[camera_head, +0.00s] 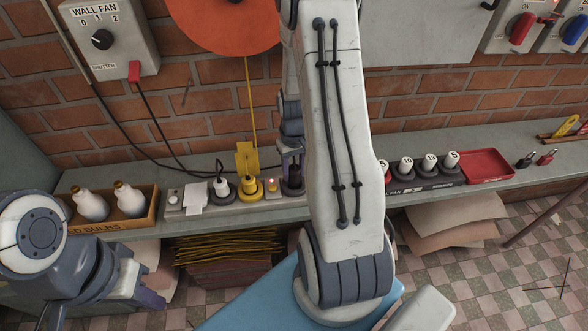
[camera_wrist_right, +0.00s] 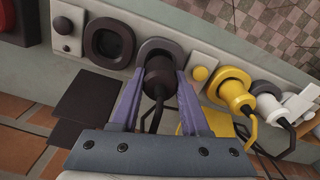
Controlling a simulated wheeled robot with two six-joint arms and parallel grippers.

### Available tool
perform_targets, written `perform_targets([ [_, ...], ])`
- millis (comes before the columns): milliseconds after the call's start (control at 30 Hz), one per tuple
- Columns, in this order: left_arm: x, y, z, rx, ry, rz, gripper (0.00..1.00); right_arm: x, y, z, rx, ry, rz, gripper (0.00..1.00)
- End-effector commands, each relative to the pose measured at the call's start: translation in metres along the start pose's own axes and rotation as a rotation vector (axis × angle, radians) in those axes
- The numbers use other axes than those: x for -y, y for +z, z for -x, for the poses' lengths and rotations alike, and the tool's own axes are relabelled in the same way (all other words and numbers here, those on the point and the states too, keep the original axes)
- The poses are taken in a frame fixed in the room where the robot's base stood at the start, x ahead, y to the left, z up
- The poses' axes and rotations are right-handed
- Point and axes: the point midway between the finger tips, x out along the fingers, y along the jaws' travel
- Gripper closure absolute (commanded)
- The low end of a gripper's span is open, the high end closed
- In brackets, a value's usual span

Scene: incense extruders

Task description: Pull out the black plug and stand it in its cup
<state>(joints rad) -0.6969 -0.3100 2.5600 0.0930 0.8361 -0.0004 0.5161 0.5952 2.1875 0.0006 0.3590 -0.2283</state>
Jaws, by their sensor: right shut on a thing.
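The black plug (camera_wrist_right: 157,78) is between the fingers of my right gripper (camera_wrist_right: 158,88), which is shut on it. Its front end is at a dark round socket (camera_wrist_right: 160,46); I cannot tell how deep it sits. Its cord trails back between the fingers. A dark holder with an empty recess (camera_wrist_right: 108,42) is beside the socket; I cannot tell whether this is the plug's cup. My left gripper (camera_head: 148,298) is low at the left, away from the plug, its jaws unclear.
A yellow tag (camera_head: 246,158) hangs at the yellow plug. A bulb box (camera_head: 150,208) and red tray (camera_head: 487,164) are on the bench.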

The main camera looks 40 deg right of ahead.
Motion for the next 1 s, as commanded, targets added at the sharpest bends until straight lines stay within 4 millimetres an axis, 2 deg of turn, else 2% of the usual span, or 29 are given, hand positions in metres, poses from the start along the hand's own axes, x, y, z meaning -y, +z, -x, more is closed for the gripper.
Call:
perform_targets([
  [1000,0.001,0.001,-0.014,0.0,0.0,0.0,1.0,0.0,0.0,-0.021,-0.001,0.0,0.0,1.0],
])
